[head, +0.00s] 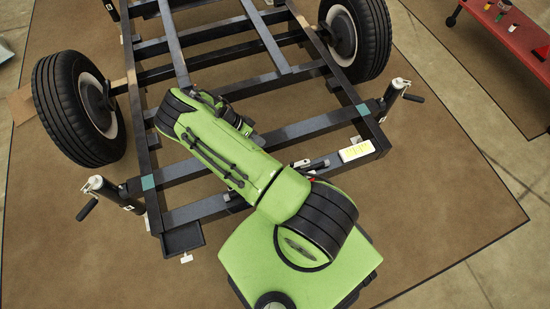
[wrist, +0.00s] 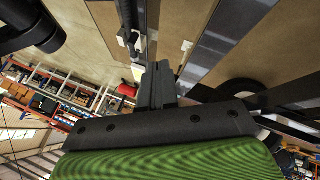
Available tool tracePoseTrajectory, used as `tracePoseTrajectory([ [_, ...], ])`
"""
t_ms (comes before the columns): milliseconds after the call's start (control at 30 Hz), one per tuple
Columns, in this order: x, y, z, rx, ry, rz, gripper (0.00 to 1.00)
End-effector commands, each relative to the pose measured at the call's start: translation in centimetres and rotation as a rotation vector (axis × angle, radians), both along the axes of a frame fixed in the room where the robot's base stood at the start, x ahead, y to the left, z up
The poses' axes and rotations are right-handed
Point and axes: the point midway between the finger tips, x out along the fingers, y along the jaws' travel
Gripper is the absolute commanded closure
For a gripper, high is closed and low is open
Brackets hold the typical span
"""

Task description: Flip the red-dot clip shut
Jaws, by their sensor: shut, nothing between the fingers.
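My gripper (wrist: 158,84) shows in the wrist view with its dark fingers together and nothing between them. In the head view my green arm lies over the trailer frame (head: 210,211), and I cannot make out the fingertips there. A small red spot (head: 312,179) shows beside my arm near the frame's front bar, by a pale piece (head: 301,163). I cannot tell whether this is the red-dot clip or whether it is open. In the wrist view a white piece (wrist: 138,72) sits just beyond the fingers, beside a dark bar; no red dot is clear on it.
Jacks with handles stand at the frame's left (head: 107,190) and right (head: 394,96) front corners. A white box with yellow marks (head: 357,151) and a dark tray (head: 183,238) are on the front bar. Wheels flank the frame. A red bench (head: 510,35) stands far right. Open floor lies right.

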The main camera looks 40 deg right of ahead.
Motion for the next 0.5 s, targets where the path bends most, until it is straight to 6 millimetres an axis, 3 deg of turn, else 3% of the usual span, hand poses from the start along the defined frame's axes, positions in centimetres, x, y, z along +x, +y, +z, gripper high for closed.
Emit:
tracePoseTrajectory([
  [300, -0.1, -0.1, -0.1, 0.000, 0.002, -0.001, 1.00],
  [500, -1.4, -1.5, -2.7, -0.002, 0.006, -0.001, 1.00],
])
